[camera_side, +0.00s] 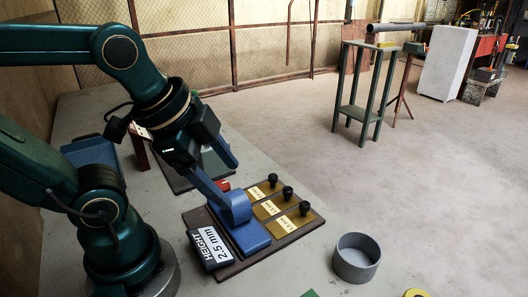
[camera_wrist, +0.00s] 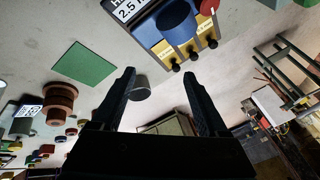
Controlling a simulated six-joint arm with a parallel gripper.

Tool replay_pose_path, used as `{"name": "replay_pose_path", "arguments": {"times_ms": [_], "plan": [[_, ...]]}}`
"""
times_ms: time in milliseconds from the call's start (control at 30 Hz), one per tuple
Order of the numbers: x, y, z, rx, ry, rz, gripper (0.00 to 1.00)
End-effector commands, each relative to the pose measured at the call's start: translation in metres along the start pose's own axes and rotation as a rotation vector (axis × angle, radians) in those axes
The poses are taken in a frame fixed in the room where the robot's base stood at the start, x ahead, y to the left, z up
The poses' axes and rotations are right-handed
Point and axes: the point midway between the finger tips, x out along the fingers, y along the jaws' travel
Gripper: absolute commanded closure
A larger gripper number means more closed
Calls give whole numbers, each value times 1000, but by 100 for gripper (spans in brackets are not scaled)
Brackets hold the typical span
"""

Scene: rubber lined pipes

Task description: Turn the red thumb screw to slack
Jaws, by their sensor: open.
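The red thumb screw (camera_side: 223,185) shows as a small red piece at the back of the blue fixture (camera_side: 254,238), partly hidden by my near finger and the fixture. In the wrist view the screw (camera_wrist: 208,6) is at the top edge, cut off by the frame, beside the fixture's blue cylinder (camera_wrist: 176,20). My gripper (camera_side: 230,184) is open and empty, its fingers apart near the fixture and screw in the side view. In the wrist view my gripper (camera_wrist: 158,74) points below the fixture, with the screw outside the fingers. Contact cannot be told.
A "HEIGHT 2.5 mm" sign (camera_side: 209,248) stands at the board's front. Several brass plates (camera_side: 268,208) with black knobs (camera_side: 287,192) lie to the fixture's right. A grey cup (camera_side: 356,258) stands right of the board. A green square (camera_wrist: 84,63) lies on the bench.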

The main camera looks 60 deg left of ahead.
Motion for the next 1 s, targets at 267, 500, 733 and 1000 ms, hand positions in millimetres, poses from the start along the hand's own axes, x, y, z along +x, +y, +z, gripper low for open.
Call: {"name": "replay_pose_path", "arguments": {"times_ms": [267, 500, 733, 1000], "plan": [[14, -34, 2, 606, -107, 90, 23], [42, -73, 24, 1037, -154, 284, 23], [69, -96, 57, 1049, -153, 433, 23], [86, -92, 74, 995, -156, 471, 23]]}}
